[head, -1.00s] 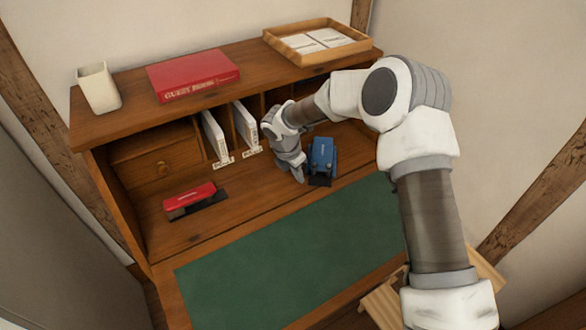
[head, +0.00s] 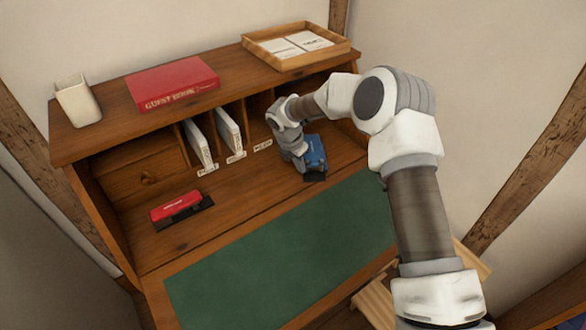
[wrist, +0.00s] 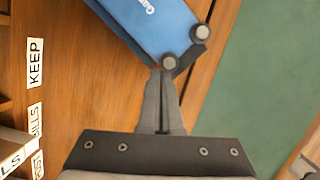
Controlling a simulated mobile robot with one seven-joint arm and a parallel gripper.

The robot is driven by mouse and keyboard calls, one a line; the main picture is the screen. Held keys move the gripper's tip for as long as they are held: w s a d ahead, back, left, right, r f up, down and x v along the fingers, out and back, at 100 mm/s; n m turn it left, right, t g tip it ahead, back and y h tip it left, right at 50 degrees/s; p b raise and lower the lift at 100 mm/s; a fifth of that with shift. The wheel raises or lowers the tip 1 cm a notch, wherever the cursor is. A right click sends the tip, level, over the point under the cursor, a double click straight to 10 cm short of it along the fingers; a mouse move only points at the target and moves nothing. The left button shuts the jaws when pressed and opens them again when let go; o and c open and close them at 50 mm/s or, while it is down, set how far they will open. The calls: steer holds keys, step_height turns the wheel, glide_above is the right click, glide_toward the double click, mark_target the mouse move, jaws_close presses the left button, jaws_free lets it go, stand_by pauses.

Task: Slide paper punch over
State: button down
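The paper punch is the blue, dark-based device (head: 316,152) on the desk's writing shelf, right of the letter slots. In the wrist view the blue punch (wrist: 155,22) fills the upper middle, with white lettering and grey round pins on a dark bracket; its far end is out of frame. My gripper (head: 301,168) is low over the shelf at the punch's left side. In the wrist view my gripper's fingers (wrist: 161,85) are together with nothing between them. Their tips meet the punch's near corner; I cannot tell whether they press on it.
A red stapler-like device (head: 180,208) lies at left on the shelf. White papers (head: 229,130) stand in labelled slots behind. A green mat (head: 285,250) covers the front surface. A red guest book (head: 172,83), white cup (head: 77,101) and wooden tray (head: 296,60) sit on top.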

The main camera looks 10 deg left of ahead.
steer(key=shift+s+a, duration=0.1)
steer(key=shift+s+a, duration=0.25)
steer(key=s+a, duration=0.1)
steer(key=s, duration=0.1)
steer(key=shift+s+a, duration=0.35)
steer(key=v, duration=1)
steer(key=shift+d+r+p, duration=0.15)
steer(key=shift+d+p, duration=0.05)
steer(key=shift+p, duration=0.2)
steer(key=s+d+r+m+p, duration=0.1)
steer(key=s+d+r+m, duration=0.25)
steer(key=d+r, duration=0.3)
steer(key=s+d+r+m+t, duration=0.1)
steer(key=s+d+r+m, duration=0.2)
steer(key=d+r+m, duration=0.3)
steer(key=s+d+r+m+p, duration=0.1)
steer(key=s+d+r+m, duration=0.2)
steer(key=d+r, duration=0.35)
steer(key=s+d+r+m, duration=0.2)
steer(key=s+d+m, duration=0.1)
steer(key=s+m, duration=0.2)
steer(key=s+d+r+m+t+y+p, duration=0.1)
steer(key=s+d+r+m, duration=0.1)
steer(key=s+m, duration=0.4)
steer(key=s+d+r+m+y, duration=0.1)
steer(key=s+d+m, duration=0.3)
steer(key=s, duration=0.5)
steer(key=shift+s+r+m+t, duration=0.4)
steer(key=shift+r+m, duration=0.15)
steer(key=shift+m, duration=0.3)
